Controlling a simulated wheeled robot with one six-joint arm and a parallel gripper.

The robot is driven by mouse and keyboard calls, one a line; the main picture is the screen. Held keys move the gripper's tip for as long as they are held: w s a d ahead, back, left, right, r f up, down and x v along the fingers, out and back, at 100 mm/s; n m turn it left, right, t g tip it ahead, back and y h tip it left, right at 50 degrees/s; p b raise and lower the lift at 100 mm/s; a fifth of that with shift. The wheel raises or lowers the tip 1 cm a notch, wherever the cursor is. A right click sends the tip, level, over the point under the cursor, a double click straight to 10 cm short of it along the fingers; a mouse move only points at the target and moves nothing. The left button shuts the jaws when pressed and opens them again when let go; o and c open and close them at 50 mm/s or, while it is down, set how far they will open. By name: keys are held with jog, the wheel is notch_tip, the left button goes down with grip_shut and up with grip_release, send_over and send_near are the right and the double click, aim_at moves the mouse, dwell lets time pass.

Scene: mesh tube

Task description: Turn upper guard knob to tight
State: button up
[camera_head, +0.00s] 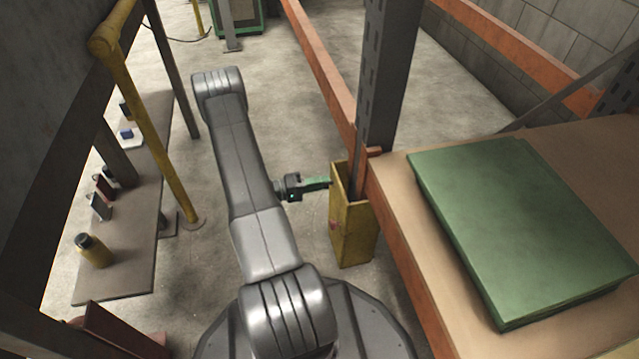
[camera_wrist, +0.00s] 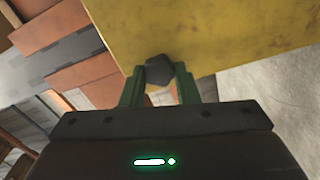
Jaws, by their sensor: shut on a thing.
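My gripper (camera_head: 318,184) reaches right to the yellow guard (camera_head: 352,232) around the foot of the grey rack post. In the wrist view, the green fingers of my gripper (camera_wrist: 160,82) are shut on a dark faceted knob (camera_wrist: 159,70). The knob sits at the lower edge of the yellow guard (camera_wrist: 215,35) in that view. A small reddish spot (camera_head: 333,225) shows lower on the guard's face in the head view; I cannot tell if it is another knob. The held knob is hidden in the head view, and no tight mark is readable.
A rack shelf with a large green box (camera_head: 525,225) stands at the right. A low shelf (camera_head: 125,270) with a yellow bottle (camera_head: 93,251) and small items is at the left, behind a yellow rail (camera_head: 150,125). The concrete floor between is clear.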

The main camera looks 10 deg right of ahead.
dwell(0.4)
jog(key=o, duration=1)
jog(key=shift+a, duration=0.2)
jog(key=a+p, duration=0.1)
jog(key=a, duration=0.3)
jog(key=a+p, duration=0.1)
jog(key=a, duration=0.4)
jog(key=a+p, duration=0.1)
jog(key=a, duration=0.3)
jog(key=shift+s+a, duration=0.25)
jog(key=shift+a, duration=0.05)
jog(key=shift+d, duration=0.1)
jog(key=d+b, duration=0.1)
jog(key=d, duration=0.3)
jog(key=d+b, duration=0.1)
jog(key=d, duration=0.4)
jog(key=d+b, duration=0.1)
jog(key=d, duration=0.3)
jog(key=shift+w+d, duration=0.25)
jog(key=shift+d, duration=0.15)
